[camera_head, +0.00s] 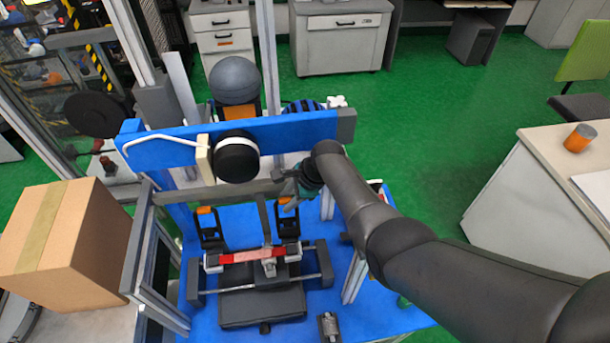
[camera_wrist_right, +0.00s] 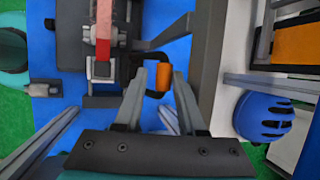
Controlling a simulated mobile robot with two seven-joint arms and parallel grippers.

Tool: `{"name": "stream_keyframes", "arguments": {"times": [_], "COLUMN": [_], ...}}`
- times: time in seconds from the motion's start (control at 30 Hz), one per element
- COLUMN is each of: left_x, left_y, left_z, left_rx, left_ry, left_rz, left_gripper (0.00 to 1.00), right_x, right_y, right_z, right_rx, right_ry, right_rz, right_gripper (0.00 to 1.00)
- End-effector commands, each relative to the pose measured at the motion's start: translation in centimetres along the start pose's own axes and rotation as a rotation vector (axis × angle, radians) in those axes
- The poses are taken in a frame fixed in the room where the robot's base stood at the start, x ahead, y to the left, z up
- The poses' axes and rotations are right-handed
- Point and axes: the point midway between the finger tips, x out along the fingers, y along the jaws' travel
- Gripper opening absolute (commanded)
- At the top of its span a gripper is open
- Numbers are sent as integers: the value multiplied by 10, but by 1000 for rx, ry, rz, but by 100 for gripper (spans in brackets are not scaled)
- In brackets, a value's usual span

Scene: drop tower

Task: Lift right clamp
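The right clamp (camera_head: 288,227) is a black loop-shaped handle with an orange grip, upright at the right end of the fixture on the blue table. A matching left clamp (camera_head: 208,225) stands at the other end. A red bar (camera_head: 252,257) lies across the fixture between them. My right gripper (camera_head: 290,193) is above the right clamp, partly hidden by its own arm. In the right wrist view its two grey fingers (camera_wrist_right: 160,76) are apart, with the orange grip (camera_wrist_right: 164,80) of the right clamp showing between the tips. Contact cannot be told. My left gripper is not in view.
A blue crossbeam (camera_head: 290,131) with a black-and-white round weight (camera_head: 237,158) spans above the fixture. Metal frame posts stand around the table. A cardboard box (camera_head: 65,245) is at left. A blue helmet (camera_wrist_right: 264,117) shows beside the gripper in the wrist view.

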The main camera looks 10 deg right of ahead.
Motion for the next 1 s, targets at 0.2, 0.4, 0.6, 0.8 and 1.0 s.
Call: {"name": "stream_keyframes", "arguments": {"times": [0.2, 0.4, 0.6, 0.8, 1.0], "left_x": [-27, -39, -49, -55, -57], "left_y": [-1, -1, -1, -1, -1], "left_z": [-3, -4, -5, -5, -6], "left_rx": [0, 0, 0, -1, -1], "left_ry": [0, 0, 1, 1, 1], "left_rz": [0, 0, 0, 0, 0], "left_gripper": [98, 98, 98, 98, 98], "right_x": [-38, -67, -97, -121, -132], "right_y": [0, -1, -1, -1, -1], "right_z": [1, 0, 0, 0, -1], "right_rx": [1, 1, 0, 0, 0], "right_ry": [2, 2, 2, 2, 2], "right_rz": [-1, -4, -4, -3, -3], "right_gripper": [38, 38, 38, 38, 38]}}
